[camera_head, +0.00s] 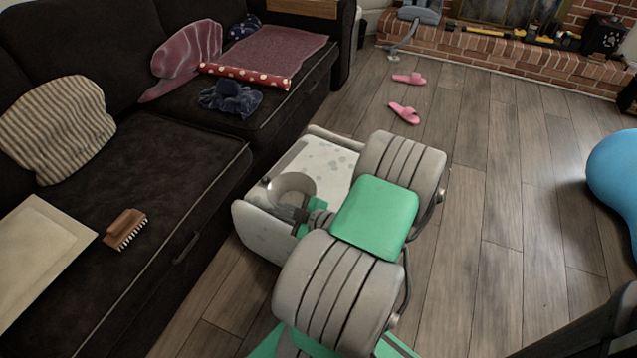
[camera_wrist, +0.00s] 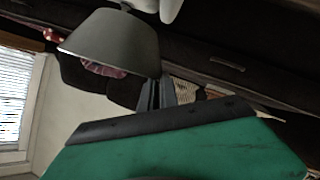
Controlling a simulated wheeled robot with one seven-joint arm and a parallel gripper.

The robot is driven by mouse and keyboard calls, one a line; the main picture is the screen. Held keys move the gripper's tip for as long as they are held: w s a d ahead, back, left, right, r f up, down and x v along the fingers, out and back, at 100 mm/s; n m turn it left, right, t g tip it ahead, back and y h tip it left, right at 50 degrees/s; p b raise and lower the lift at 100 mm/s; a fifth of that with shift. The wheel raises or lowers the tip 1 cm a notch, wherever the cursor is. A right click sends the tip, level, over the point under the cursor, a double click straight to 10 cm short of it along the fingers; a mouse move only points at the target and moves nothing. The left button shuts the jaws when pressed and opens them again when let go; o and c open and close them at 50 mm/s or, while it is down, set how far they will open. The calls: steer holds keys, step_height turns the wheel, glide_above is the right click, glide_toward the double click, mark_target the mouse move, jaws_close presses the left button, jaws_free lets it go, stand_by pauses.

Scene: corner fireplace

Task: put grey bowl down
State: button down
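The grey bowl (camera_head: 291,182) is at my gripper (camera_head: 301,211) in the head view, beside the dark sofa. In the wrist view the bowl (camera_wrist: 112,42) fills the upper left, its wide rim towards the bottom of the picture. The fingers of my gripper (camera_wrist: 154,96) are close together at the right end of that rim and look shut on it. The bowl appears held up, with the sofa behind it. My green and grey arm hides part of the floor in the head view. The exact finger contact is small and dark.
The sofa (camera_head: 175,165) runs along the left, holding a brush (camera_head: 125,229), a pale board (camera_head: 38,262), a striped cushion (camera_head: 58,128) and a blue cloth (camera_head: 231,98). Pink slippers (camera_head: 405,113) lie on the floor. Floor between is clear.

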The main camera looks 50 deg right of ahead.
mark_target(298, 194)
steer(key=w+d+f+b, duration=0.1)
steer(key=d, duration=0.1)
steer(key=w+d+f+b, duration=0.1)
steer(key=d+f, duration=0.1)
steer(key=w+d+f+b, duration=0.1)
steer(key=w+d, duration=0.1)
steer(key=d, duration=0.1)
steer(key=shift+f+b, duration=0.25)
steer(key=shift+b, duration=0.15)
steer(key=w+d+f+b, duration=0.1)
steer(key=d+f+b, duration=0.1)
steer(key=d+f, duration=0.1)
steer(key=w+d+f+b, duration=0.1)
steer(key=f, duration=0.1)
steer(key=shift+w+d, duration=0.3)
steer(key=shift+w, duration=0.05)
steer(key=shift+w+d+f+b, duration=0.15)
steer(key=shift+f+b, duration=0.35)
steer(key=shift+f, duration=0.4)
steer(key=shift+d+f+b, duration=0.15)
steer(key=shift+f+b, duration=0.35)
steer(key=shift+f, duration=0.4)
steer(key=shift+f, duration=0.2)
steer(key=c, duration=1.6)
jaws_free()
steer(key=shift+a, duration=0.1)
